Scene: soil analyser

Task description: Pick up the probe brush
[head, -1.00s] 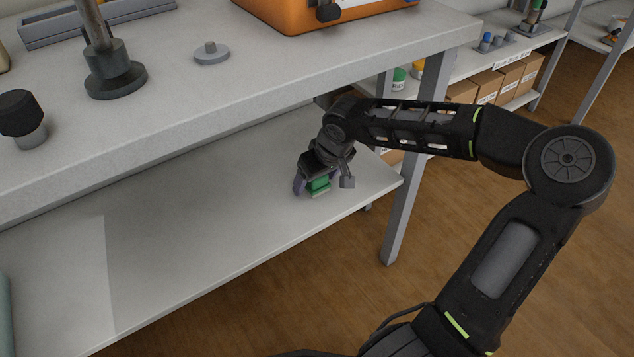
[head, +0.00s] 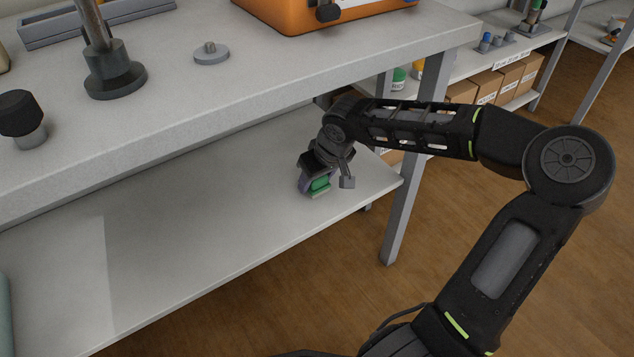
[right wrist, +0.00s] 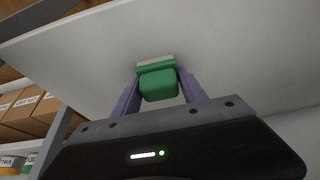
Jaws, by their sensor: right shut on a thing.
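The probe brush is a small green block with a pale edge. In the head view the brush (head: 319,187) is on the lower shelf (head: 215,215), near its right end. My right gripper (head: 313,184) reaches in under the worktop and is shut on the brush. In the right wrist view the brush (right wrist: 158,83) sits between the two purple fingers (right wrist: 160,88), with its pale side against or close to the shelf surface. I cannot tell if it is lifted off the shelf. My left gripper is not in view.
The worktop (head: 180,105) overhangs the shelf, with a dark metal stand (head: 115,80), a grey disc (head: 211,53) and an orange case (head: 315,12) on it. A table leg (head: 402,210) stands right of the shelf. The lower shelf's middle is clear.

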